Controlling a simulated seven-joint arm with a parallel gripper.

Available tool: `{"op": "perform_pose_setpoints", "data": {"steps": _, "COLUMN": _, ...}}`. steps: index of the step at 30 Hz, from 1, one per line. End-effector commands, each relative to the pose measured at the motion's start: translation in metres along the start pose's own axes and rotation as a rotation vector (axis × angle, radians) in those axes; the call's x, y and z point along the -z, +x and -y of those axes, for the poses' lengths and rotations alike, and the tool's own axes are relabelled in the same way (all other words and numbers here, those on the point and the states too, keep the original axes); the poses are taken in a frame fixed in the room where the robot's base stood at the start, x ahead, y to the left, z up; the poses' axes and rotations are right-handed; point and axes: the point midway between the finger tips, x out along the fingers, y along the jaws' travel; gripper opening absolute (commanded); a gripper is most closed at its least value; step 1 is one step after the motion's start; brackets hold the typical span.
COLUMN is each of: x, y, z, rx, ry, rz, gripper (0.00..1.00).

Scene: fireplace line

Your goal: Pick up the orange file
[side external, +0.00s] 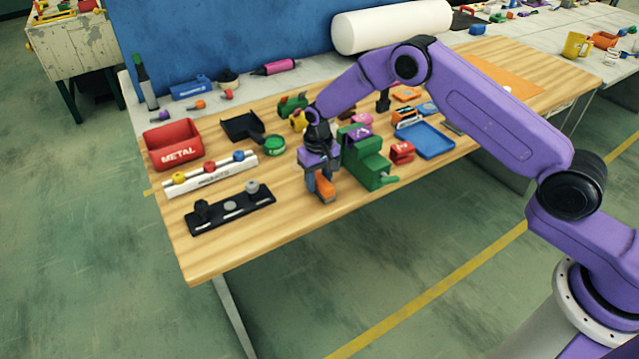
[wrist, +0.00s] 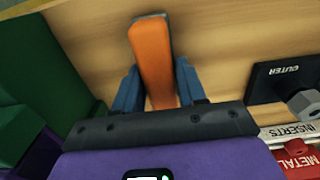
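The orange file (wrist: 152,60) shows in the wrist view between the two blue fingers of my gripper (wrist: 157,75), its orange handle close against both. A bit of grey metal shows at its far end. In the side external view the orange file (side external: 325,188) is at the fingertips of my gripper (side external: 319,180), near the front edge of the wooden table. My gripper points down and is drawn in around the handle. Whether the file touches the tabletop is hard to tell.
A green vise-like block (side external: 367,160) stands close to the right of my gripper. A black holder (side external: 230,209), a white inserts rack (side external: 210,175) and a red metal bin (side external: 172,144) are to the left. The table (side external: 300,226) is bare in front.

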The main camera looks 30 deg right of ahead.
Motion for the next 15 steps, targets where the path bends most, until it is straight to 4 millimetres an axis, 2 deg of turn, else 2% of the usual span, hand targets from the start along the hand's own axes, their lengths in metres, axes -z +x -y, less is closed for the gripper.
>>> {"op": "perform_pose_setpoints", "data": {"steps": 1, "x": 0.0000, "y": -0.0001, "z": 0.0000, "rx": 0.000, "ry": 0.000, "rz": 0.000, "gripper": 0.14}}
{"op": "perform_pose_setpoints", "data": {"steps": 2, "x": 0.0000, "y": -0.0002, "z": -0.0001, "rx": 0.000, "ry": 0.000, "rz": 0.000, "gripper": 0.04}}
{"op": "perform_pose_setpoints", "data": {"steps": 3, "x": -0.0001, "y": -0.0002, "z": -0.0001, "rx": 0.000, "ry": 0.000, "rz": 0.000, "gripper": 0.01}}
{"op": "perform_pose_setpoints", "data": {"steps": 15, "x": 0.0007, "y": -0.0081, "z": 0.0002, "rx": 0.001, "ry": 0.000, "rz": -0.002, "gripper": 0.01}}
